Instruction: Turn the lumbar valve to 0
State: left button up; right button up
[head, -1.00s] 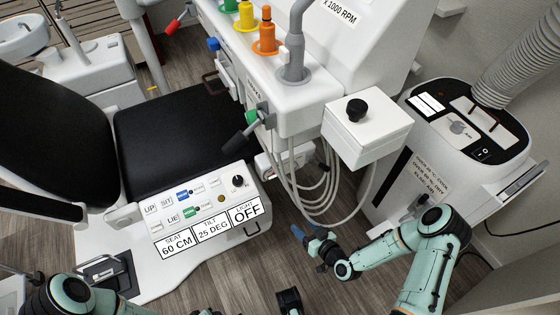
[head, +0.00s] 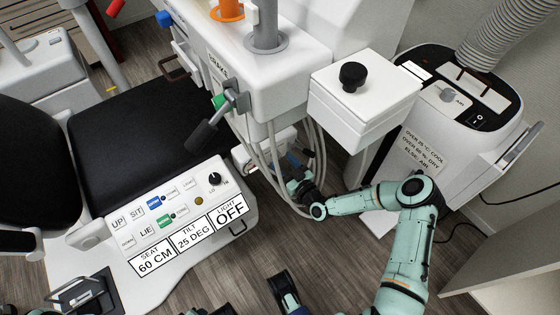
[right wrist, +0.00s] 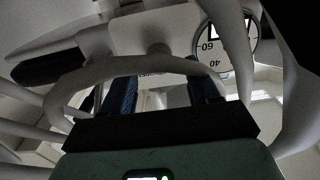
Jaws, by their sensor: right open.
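No valve labelled lumbar can be read in these views. My right gripper (head: 297,170) is among the white hoses below the instrument unit, beside the seat base. In the right wrist view its two blue fingers (right wrist: 162,92) stand apart, with a pale hose arching across them. A round gauge (right wrist: 226,45) with the numbers 60 and 40 shows beyond them at upper right, partly covered by a hose. Part of my left gripper (head: 285,290) shows at the bottom edge; its jaw state is unclear.
The seat's control panel (head: 180,205) is to the left, an air unit (head: 455,105) to the right. Floor (head: 345,265) is free in front.

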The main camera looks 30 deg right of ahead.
jog(key=shift+w+a, duration=0.1)
jog(key=shift+w, duration=0.85)
pick_arm(q)
jog(key=shift+s+f, duration=0.45)
jog(key=shift+s, duration=0.05)
pick_arm(e)
jog(key=shift+c, duration=0.2)
jog(key=c, duration=1)
